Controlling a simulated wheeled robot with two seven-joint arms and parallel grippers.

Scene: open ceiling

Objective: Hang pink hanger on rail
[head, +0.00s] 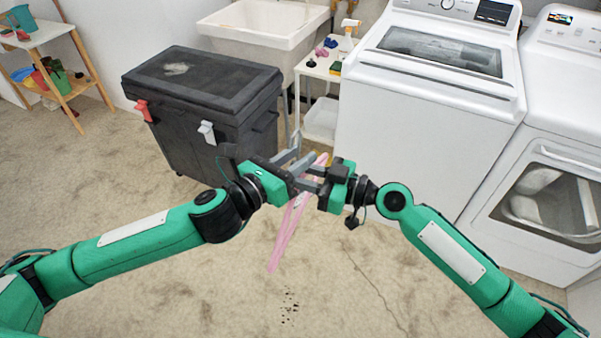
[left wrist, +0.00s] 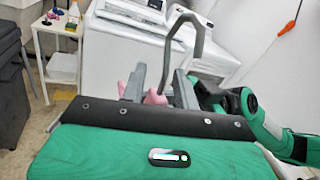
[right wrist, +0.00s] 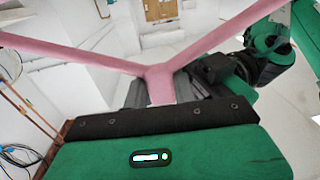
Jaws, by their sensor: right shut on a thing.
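The pink hanger (head: 285,235) hangs tilted over the floor between my two arms. In the right wrist view its pink neck (right wrist: 160,85) sits between the fingers of my right gripper (right wrist: 162,92), and its two arms spread out left and right. My right gripper (head: 325,180) is shut on that neck. My left gripper (head: 300,165) is right beside it, with its fingers apart. In the left wrist view the grey hook (left wrist: 203,35) rises just beyond my left fingers (left wrist: 162,88), with bits of pink below. I see no rail in any view.
A dark lidded cart (head: 205,80) stands close behind my left gripper. A white washer (head: 420,130) and dryer (head: 550,190) fill the right back. A sink (head: 255,30), a small white shelf (head: 318,68) and a wooden rack (head: 60,65) stand behind. The front floor is clear.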

